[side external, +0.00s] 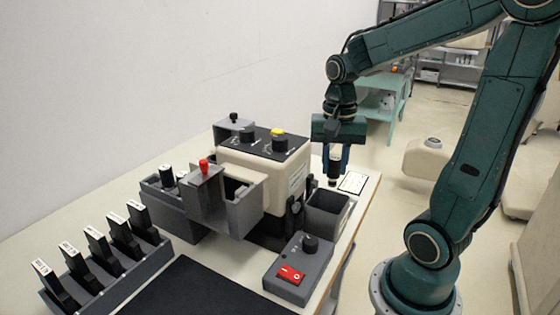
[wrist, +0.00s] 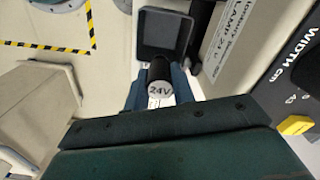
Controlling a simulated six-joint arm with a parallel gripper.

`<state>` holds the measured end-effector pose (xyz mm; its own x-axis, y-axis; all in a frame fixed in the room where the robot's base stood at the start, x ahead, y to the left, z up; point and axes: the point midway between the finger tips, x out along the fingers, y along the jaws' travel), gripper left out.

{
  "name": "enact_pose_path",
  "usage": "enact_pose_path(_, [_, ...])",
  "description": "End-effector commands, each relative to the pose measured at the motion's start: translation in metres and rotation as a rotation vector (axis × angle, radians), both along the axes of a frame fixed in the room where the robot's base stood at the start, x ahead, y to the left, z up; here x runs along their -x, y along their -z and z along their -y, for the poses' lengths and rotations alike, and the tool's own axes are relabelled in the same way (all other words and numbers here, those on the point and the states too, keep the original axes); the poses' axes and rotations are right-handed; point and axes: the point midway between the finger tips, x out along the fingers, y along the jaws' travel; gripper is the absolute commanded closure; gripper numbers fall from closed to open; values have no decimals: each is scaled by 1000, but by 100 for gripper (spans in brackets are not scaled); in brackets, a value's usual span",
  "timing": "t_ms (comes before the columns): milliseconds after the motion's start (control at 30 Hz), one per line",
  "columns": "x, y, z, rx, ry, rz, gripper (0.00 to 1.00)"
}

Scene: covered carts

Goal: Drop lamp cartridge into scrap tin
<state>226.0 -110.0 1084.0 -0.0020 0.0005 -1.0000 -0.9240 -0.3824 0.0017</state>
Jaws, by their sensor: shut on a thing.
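My gripper (side external: 336,164) is shut on the lamp cartridge (side external: 334,168) and holds it upright with its dark end down, at the right end of the table. In the wrist view the cartridge (wrist: 160,88) shows a pale top marked 24V between my blue fingers. The scrap tin appears to be the open dark grey square bin (side external: 328,213) beside the cream machine. In the side view the cartridge is just behind and above its rim. In the wrist view the tin (wrist: 165,32) lies ahead of the cartridge, and its visible inside looks empty.
The cream lamp machine (side external: 265,165) with knobs stands left of my gripper. A switch box with a red rocker (side external: 291,273) sits in front of the tin. A white label card (side external: 353,182) lies near the table edge. A rack of several slides (side external: 100,262) is at left.

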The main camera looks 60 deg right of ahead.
Motion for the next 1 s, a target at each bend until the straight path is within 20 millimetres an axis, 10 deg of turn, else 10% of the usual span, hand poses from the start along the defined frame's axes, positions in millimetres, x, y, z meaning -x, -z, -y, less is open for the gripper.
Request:
enact_pose_path(500, [0, 10, 0, 1, 0, 1, 98])
enact_pose_path(533, [0, 10, 0, 1, 0, 1, 71])
enact_pose_path(633, [0, 10, 0, 1, 0, 1, 52])
enact_pose_path(1000, [0, 9, 0, 1, 0, 1, 50])
